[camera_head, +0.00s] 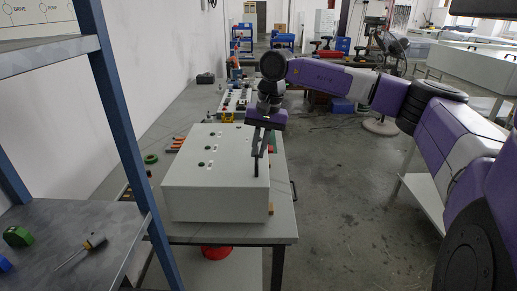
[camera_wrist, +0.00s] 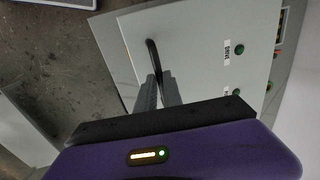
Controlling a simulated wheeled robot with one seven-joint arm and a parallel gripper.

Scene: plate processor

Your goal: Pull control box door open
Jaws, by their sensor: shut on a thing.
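The control box (camera_head: 215,195) is a pale grey box on the workbench in the head view. Its top face is the door (camera_head: 210,150), with a row of small dark knobs; in the wrist view the door (camera_wrist: 195,60) shows labels and green buttons. A black bar handle (camera_wrist: 152,50) stands near the door's edge. My gripper (camera_head: 257,158) reaches down to this handle at the box's right side. In the wrist view my gripper (camera_wrist: 157,80) is shut on the handle, with the fingers hiding its lower part. I cannot make out a gap under the door.
A blue-framed shelf (camera_head: 125,130) stands close at left, with a screwdriver (camera_head: 82,252) and green tape measure (camera_head: 17,236) on it. The workbench (camera_head: 235,232) has tools behind the box. Open floor (camera_head: 345,200) lies to the right.

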